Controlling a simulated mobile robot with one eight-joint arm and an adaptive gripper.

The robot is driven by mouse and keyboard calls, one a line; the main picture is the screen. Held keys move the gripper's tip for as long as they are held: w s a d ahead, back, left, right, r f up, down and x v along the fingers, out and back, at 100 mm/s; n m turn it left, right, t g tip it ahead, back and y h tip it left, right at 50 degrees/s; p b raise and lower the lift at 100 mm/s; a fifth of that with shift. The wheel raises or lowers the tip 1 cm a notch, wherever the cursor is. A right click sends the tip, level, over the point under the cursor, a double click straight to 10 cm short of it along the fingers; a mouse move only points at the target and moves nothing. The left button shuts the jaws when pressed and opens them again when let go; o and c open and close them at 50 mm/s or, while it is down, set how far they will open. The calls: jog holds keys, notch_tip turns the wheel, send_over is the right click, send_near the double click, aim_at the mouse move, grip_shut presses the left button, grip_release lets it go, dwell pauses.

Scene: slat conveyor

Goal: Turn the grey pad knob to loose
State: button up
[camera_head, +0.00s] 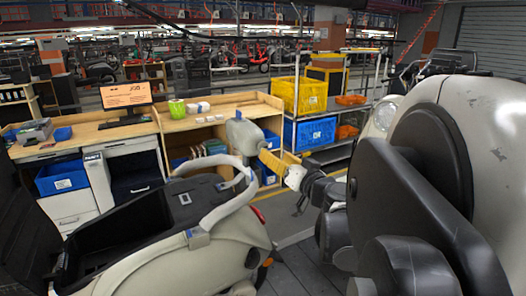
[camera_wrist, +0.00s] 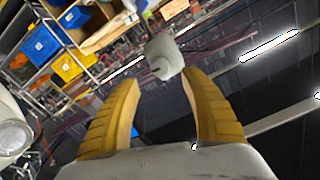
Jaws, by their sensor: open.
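A pale grey rounded pad (camera_head: 243,134) stands above the rear of the scooter (camera_head: 165,255), at the end of a curved pale rail (camera_head: 222,205). In the wrist view a grey blunt block (camera_wrist: 163,57) shows just beyond my fingertips; I take it to be the same part. No separate knob or loose mark can be made out. My gripper (camera_head: 270,160) has yellow fingers and comes from the right, close to the pad. In the wrist view my gripper (camera_wrist: 160,82) is open, with nothing between its fingers. Whether a fingertip touches the pad cannot be told.
The scooter's open black compartment (camera_head: 125,225) lies at left. Behind stand a wooden bench (camera_head: 185,122) with a monitor (camera_head: 126,95), and a rack with a yellow crate (camera_head: 300,94) and a blue crate (camera_head: 310,132). Another pale vehicle fills the right side.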

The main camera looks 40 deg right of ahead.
jog(key=v, duration=0.5)
jog(key=shift+s, duration=0.3)
jog(key=w+a+f+n+g+y+b, duration=0.25)
jog(key=a+f, duration=0.35)
jog(key=a, duration=0.4)
jog(key=w+a+f+n+g+y+b, duration=0.15)
jog(key=a+f+y, duration=0.3)
jog(key=a, duration=0.45)
jog(key=s+a+f+n+g+h+b, duration=0.2)
jog(key=s+a+f+g+b, duration=0.3)
jog(key=s+a+f, duration=0.6)
notch_tip(320, 180, down, 2)
jog(key=shift+s+a+f+n+g+h+b, duration=0.1)
jog(key=shift+s+a+n+g+h+b, duration=0.25)
jog(key=shift+a+g, duration=0.35)
